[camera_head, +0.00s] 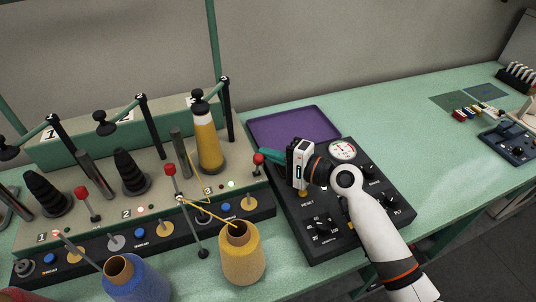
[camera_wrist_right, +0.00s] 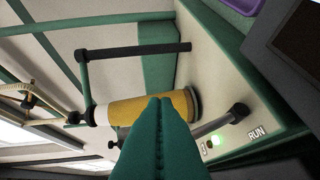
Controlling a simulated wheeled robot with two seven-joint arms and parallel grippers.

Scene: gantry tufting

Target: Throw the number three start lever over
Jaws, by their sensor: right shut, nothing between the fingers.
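The number three start lever shows in the head view as a red knob (camera_head: 259,158) on a short stem at the right end of the machine, beside the number 3 station. My right gripper (camera_head: 268,155) is shut and empty, its green fingertips close to the right of that knob. I cannot tell whether they touch it. In the right wrist view the shut green fingers (camera_wrist_right: 160,125) fill the lower middle, and I cannot make out the red knob. A green lamp (camera_head: 230,184) is lit at station three; it shows in the wrist view (camera_wrist_right: 214,139) near the word RUN. My left gripper is out of view.
Red-knobbed levers of stations one (camera_head: 81,191) and two (camera_head: 169,169) stand to the left. A yellow cone (camera_head: 209,145) stands behind station three. A yellow spool (camera_head: 241,254) and blue spool (camera_head: 137,281) stand in front. A black control panel (camera_head: 292,218) and purple tray (camera_head: 292,126) lie right.

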